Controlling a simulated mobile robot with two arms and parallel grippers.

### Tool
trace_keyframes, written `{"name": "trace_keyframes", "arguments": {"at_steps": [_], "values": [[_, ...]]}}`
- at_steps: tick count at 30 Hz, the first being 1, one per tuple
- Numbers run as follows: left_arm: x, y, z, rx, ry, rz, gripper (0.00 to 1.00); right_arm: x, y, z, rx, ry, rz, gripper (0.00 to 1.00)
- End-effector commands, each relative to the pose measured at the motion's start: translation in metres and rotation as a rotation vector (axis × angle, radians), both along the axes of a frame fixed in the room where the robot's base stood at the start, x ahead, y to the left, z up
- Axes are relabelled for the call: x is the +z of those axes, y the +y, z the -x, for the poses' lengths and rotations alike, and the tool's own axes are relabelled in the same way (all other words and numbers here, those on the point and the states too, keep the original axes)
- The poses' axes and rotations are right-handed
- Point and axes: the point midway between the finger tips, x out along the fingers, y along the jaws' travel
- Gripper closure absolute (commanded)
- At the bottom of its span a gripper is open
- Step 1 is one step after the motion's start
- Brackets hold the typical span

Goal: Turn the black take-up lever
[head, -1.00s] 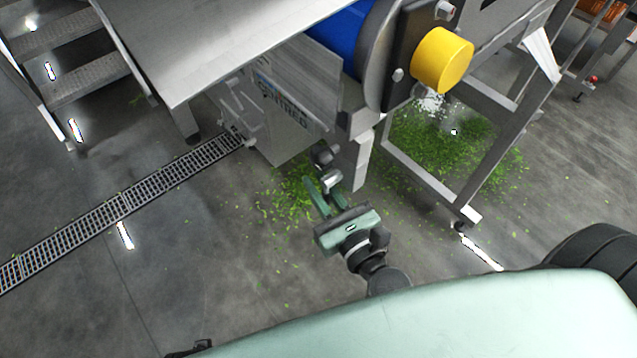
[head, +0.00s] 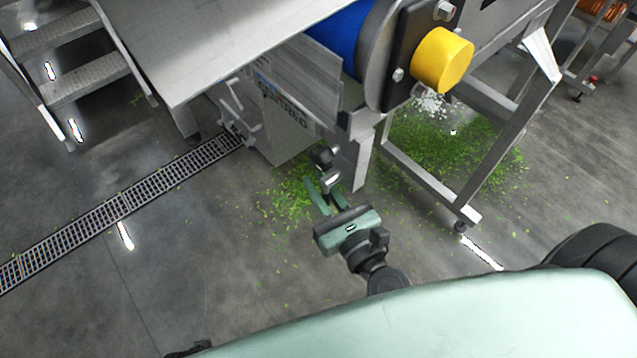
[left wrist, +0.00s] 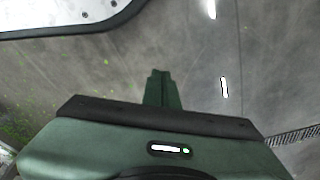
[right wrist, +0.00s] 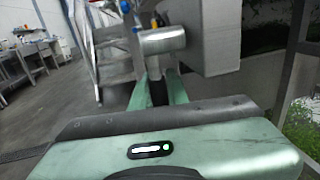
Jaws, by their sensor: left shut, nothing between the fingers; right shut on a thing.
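The black take-up lever (right wrist: 158,92) shows as a dark piece between the fingers of my right gripper, below a bright metal cylinder (right wrist: 161,41). In the head view the same metal cylinder (head: 331,180) and a black round part (head: 322,157) sit at the machine's lower front corner. My right gripper (head: 323,196) is at this spot, with its pale green fingers shut on the lever. The fingers hide part of the lever. My left gripper (left wrist: 162,88) is shut and empty over the floor in the left wrist view.
The steel machine (head: 285,120) stands just beyond the right gripper, with a blue roller (head: 340,35) and a yellow cap (head: 442,60) above. A frame leg (head: 425,180) is to the right. Chopped greens (head: 440,145) lie on the floor. A drain grate (head: 120,205) and steps (head: 75,55) are at left.

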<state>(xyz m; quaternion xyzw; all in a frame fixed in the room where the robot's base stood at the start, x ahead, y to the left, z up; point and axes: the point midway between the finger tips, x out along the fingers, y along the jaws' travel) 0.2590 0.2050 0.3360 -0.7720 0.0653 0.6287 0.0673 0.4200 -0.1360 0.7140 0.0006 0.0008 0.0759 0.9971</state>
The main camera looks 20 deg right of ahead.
Motion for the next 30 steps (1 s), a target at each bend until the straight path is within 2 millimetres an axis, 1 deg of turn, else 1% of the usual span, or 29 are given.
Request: {"name": "trace_keyframes", "arguments": {"at_steps": [13,15,18,23,30], "values": [[0.000,-0.001,0.000,0.000,0.002,0.001,1.00,0.000,0.000,-0.001,-0.001,-0.006,-0.001,1.00],[0.014,-0.003,-0.010,0.000,-0.016,0.005,1.00,-0.001,0.000,-0.001,-0.001,-0.013,-0.003,1.00],[0.034,-0.004,-0.019,0.003,-0.029,0.006,1.00,-0.002,0.000,-0.002,-0.001,-0.027,-0.008,1.00],[0.071,-0.004,-0.028,0.007,-0.049,0.007,1.00,-0.001,0.001,-0.004,-0.001,-0.053,-0.016,1.00],[0.130,-0.004,-0.036,0.010,-0.103,0.013,1.00,0.001,0.001,-0.006,-0.001,-0.094,-0.031,1.00]]}}
